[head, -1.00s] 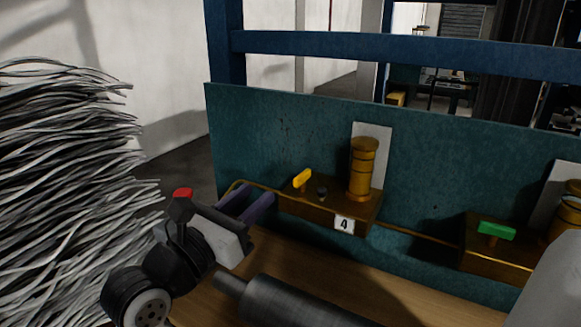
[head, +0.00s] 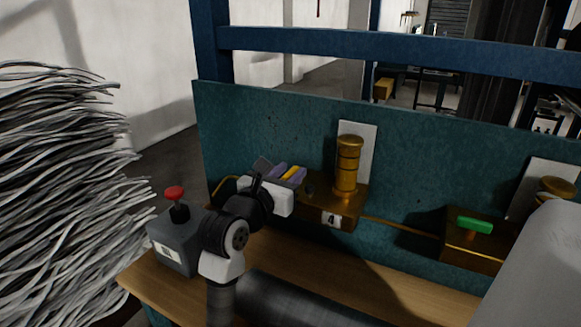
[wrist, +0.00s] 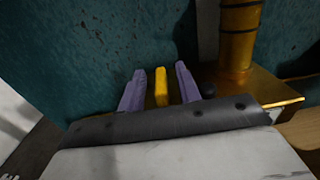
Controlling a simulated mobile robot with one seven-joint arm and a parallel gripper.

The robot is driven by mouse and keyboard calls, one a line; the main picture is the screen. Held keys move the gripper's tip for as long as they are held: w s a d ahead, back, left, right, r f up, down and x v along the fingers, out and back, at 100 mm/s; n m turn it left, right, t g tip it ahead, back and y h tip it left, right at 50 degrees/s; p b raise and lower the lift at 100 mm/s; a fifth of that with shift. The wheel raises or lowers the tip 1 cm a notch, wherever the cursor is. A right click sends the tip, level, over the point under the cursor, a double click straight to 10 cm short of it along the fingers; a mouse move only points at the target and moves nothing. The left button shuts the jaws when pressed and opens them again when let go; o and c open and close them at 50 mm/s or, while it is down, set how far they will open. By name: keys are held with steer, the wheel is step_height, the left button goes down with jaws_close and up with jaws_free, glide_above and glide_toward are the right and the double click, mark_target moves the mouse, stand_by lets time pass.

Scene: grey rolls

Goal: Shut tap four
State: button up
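Tap four is a yellow lever handle (head: 292,173) on a brass block (head: 348,207) with a label reading 4 (head: 331,220). My gripper (head: 284,172) is at the handle, its purple fingers on either side of it. In the wrist view the yellow handle (wrist: 161,87) stands between the two fingers of my gripper (wrist: 160,85), with a gap on each side. The gripper is open and not clamped on it. The handle's lower part is hidden behind the gripper body.
A brass cylinder (head: 347,168) rises close to the right of the handle. A teal panel (head: 270,125) stands behind. A green-handled tap (head: 475,224) is to the right. A grey box with a red button (head: 175,194) is at the left, near a stack of wavy grey strips (head: 65,190).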

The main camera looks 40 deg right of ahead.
steer(key=shift+w+d, duration=0.15)
steer(key=shift+d, duration=0.35)
jaws_close()
